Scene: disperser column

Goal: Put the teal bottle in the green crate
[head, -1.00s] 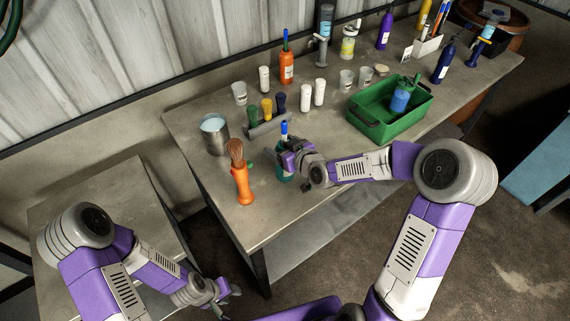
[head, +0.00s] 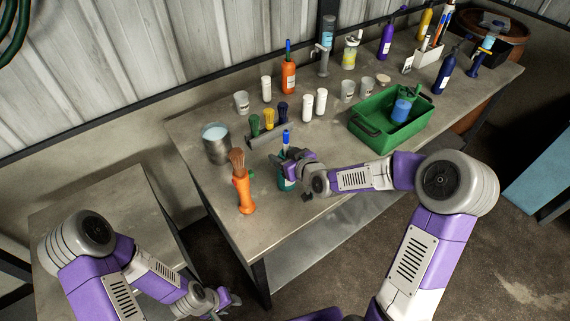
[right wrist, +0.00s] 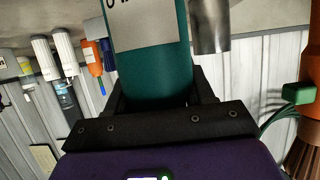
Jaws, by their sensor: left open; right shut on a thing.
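The teal bottle (head: 287,180) with a blue top stands near the front edge of the bench, partly hidden by my right gripper (head: 284,166). My right gripper is shut on it. In the right wrist view the teal bottle (right wrist: 155,68), with a pale label, fills the space between the fingers of the right gripper (right wrist: 160,95). The green crate (head: 379,142) is on the bench to the right of the bottle and holds a blue bottle (head: 400,111) and a green item. My left gripper (head: 232,300) is open and empty at the lower left, away from the bench.
An orange brush (head: 243,190) stands just left of the teal bottle, with a metal can (head: 215,143) behind. A rack with several coloured bottles (head: 268,125) and white bottles (head: 307,107) are behind it. Bare bench lies between the bottle and the crate.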

